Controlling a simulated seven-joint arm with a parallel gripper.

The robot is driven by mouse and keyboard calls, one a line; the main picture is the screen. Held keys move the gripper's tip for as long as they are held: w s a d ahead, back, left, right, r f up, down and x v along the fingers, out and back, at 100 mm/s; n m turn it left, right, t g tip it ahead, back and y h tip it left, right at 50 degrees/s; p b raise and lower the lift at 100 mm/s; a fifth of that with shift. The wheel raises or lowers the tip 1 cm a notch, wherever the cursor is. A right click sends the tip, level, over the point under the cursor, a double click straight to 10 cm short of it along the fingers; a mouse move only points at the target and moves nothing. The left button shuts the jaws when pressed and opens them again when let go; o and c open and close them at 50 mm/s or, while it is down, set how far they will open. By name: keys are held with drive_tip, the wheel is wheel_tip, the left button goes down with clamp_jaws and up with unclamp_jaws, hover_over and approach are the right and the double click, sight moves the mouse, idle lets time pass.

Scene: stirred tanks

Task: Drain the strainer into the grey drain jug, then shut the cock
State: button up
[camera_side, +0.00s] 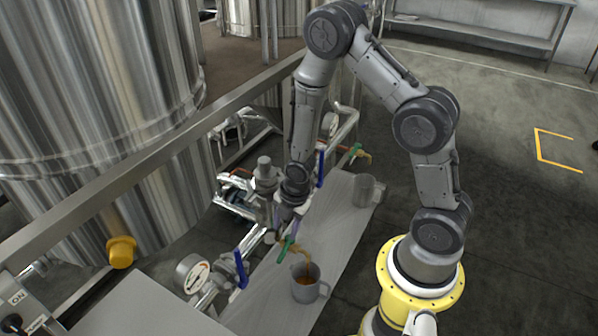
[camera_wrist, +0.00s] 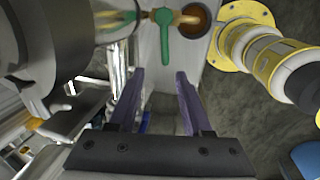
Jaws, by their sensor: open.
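The grey drain jug (camera_side: 306,291) stands on the bench under the brass spout (camera_side: 296,247), with amber-brown liquid in it. It also shows in the wrist view (camera_wrist: 207,38). A thin amber streak runs between spout and jug. The cock's green handle (camera_side: 287,250) lies crosswise to its pipe in the wrist view (camera_wrist: 165,45). I take the grey metal body (camera_side: 265,176) on the pipework to be the strainer; I cannot be sure. My gripper (camera_side: 283,222) is open and empty beside the cock. Its purple fingers (camera_wrist: 159,78) are apart, with the green handle beyond them.
A second grey jug (camera_side: 365,190) stands farther along the bench, near another green-handled cock (camera_side: 355,150). Blue levers (camera_side: 241,269) and a gauge (camera_side: 192,273) crowd the pipework. A large steel tank (camera_side: 95,100) and rail stand left. Bare bench (camera_side: 330,225) lies between the jugs.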

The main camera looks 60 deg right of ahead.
drive_tip(key=s+r+m, duration=0.1)
drive_tip(key=r+m, duration=0.3)
drive_tip(key=r, duration=0.5)
drive_tip(key=s+r+m+t+h, duration=0.1)
drive_tip(key=r+m, duration=0.3)
drive_tip(key=r, duration=0.6)
drive_tip(key=shift+s+d+m+t, duration=0.3)
drive_tip(key=shift+s+d, duration=0.05)
drive_tip(key=shift+s, duration=0.45)
drive_tip(key=shift+w+f, duration=0.1)
drive_tip(key=shift+f, duration=0.05)
drive_tip(key=shift+c, duration=1.4)
drive_tip(key=w+f+m, duration=0.1)
drive_tip(key=f, duration=0.1)
drive_tip(key=w+f+m, duration=0.1)
drive_tip(key=f, duration=0.5)
drive_tip(key=shift+w+d+m, duration=0.15)
drive_tip(key=shift+w+m, duration=0.25)
clamp_jaws()
drive_tip(key=m+y, duration=0.2)
drive_tip(key=m, duration=0.3)
hover_over(284, 252)
drive_tip(key=s, duration=0.2)
wheel_tip(284, 252, down, 12)
drive_tip(key=x, duration=1)
